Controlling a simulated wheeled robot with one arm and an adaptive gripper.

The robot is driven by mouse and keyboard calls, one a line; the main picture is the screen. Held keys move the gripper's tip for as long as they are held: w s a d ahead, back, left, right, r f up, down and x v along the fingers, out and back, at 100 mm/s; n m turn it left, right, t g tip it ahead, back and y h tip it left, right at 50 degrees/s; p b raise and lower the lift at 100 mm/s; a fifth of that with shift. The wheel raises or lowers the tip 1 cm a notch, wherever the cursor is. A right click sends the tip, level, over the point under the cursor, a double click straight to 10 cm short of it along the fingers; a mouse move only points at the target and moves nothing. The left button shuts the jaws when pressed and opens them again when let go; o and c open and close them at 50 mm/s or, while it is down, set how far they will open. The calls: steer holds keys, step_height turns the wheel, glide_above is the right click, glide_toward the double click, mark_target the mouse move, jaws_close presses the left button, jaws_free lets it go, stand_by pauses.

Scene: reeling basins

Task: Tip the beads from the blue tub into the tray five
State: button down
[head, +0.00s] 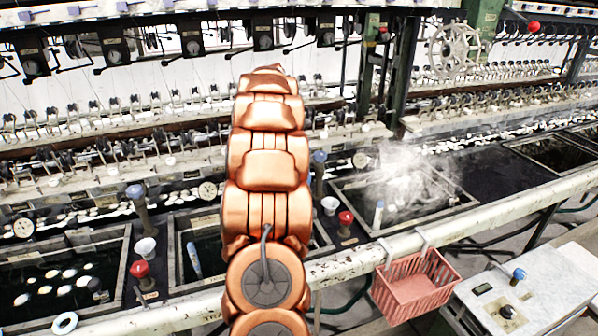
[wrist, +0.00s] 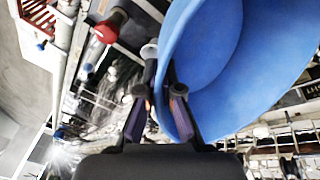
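The blue tub (wrist: 215,60) fills the upper right of the wrist view, strongly tilted in the picture. Its wall passes between the two fingertips of my gripper (wrist: 159,92), which is shut on its rim. No beads show on the part of the tub in sight. In the head view my copper-coloured arm stands in the middle and hides the gripper and tub. I cannot pick out tray five in either view.
Dark water basins (head: 60,285) line the bench, and one at right (head: 410,200) steams. A pale rail (head: 350,262) runs in front, with a red basket (head: 413,285) hung on it. Red-topped handles (head: 345,220) and white cups (head: 146,250) stand between basins. A control box (head: 525,290) is at lower right.

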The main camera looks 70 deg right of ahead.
steer(key=shift+s+d+t+y+p, duration=0.2)
steer(key=shift+t+y+p, duration=0.35)
steer(key=shift+t, duration=0.55)
steer(key=shift+s+f+t+y, duration=0.15)
steer(key=shift+f+t+y, duration=0.1)
steer(key=shift+t+y, duration=0.45)
